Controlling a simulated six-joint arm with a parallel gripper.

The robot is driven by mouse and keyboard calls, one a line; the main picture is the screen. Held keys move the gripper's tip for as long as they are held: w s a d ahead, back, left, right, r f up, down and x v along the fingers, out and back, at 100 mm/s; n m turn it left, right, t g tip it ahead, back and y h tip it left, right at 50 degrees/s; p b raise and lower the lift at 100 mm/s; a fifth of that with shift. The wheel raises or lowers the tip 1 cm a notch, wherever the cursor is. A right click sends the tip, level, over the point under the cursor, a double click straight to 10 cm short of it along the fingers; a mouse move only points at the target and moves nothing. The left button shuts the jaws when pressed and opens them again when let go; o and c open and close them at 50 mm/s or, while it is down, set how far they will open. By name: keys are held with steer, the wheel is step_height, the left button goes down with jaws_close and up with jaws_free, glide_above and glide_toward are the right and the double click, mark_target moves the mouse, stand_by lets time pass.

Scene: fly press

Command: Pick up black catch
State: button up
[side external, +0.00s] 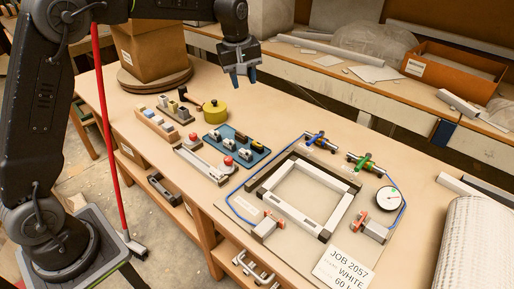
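My gripper (243,77) hangs above the back of the bench with its blue fingertips apart and nothing between them. It is behind and above the blue tray (224,154). The tray carries several small parts, pale ones with dark details and darker ones. A small black part (240,136) near the tray's back edge may be the black catch, but it is too small to be sure. An amber-brown part (257,142) lies to its right.
Wooden racks of small blocks (158,119) and a yellow tin (214,110) stand left of the tray. A black-and-white frame (318,228), clamps and a dial gauge (389,199) are at right. A cardboard box (152,50) stands behind left.

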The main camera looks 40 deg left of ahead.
steer(key=w+a+f+n, duration=0.2)
steer(key=w+f+n, duration=0.1)
steer(key=w+f, duration=0.3)
steer(key=n+g, duration=0.2)
glide_toward(258, 145)
steer(key=shift+n, duration=0.6)
steer(key=f, duration=0.4)
steer(key=shift+a+f, duration=0.3)
steer(key=shift+a, duration=0.1)
steer(key=shift+w+f, duration=0.15)
steer(key=shift+f, duration=2.85)
steer(key=c, duration=0.6)
